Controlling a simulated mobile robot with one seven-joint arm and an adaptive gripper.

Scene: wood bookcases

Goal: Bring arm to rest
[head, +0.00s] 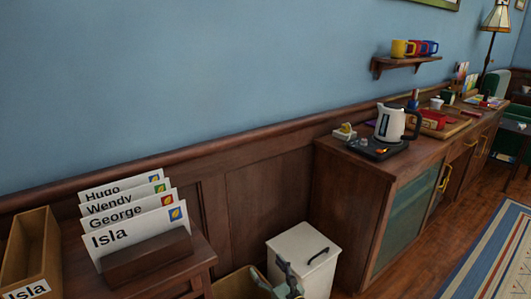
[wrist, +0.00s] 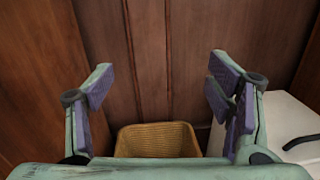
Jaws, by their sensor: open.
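My gripper (wrist: 158,88) is open and empty in the wrist view, its two purple-padded fingers spread wide apart. It faces the wood wall panelling, with a yellow woven basket (wrist: 158,140) below and between the fingers. In the head view only a small part of my gripper (head: 288,280) shows at the bottom edge, between the basket (head: 230,285) and the white bin. The rest of my arm is out of the head view.
A white lidded bin (head: 305,255) stands right of the basket. A small cabinet with name cards (head: 135,230) is at left. A long wooden sideboard (head: 335,185) with a kettle (head: 390,122) runs right. Open floor and a striped rug (head: 490,255) lie at far right.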

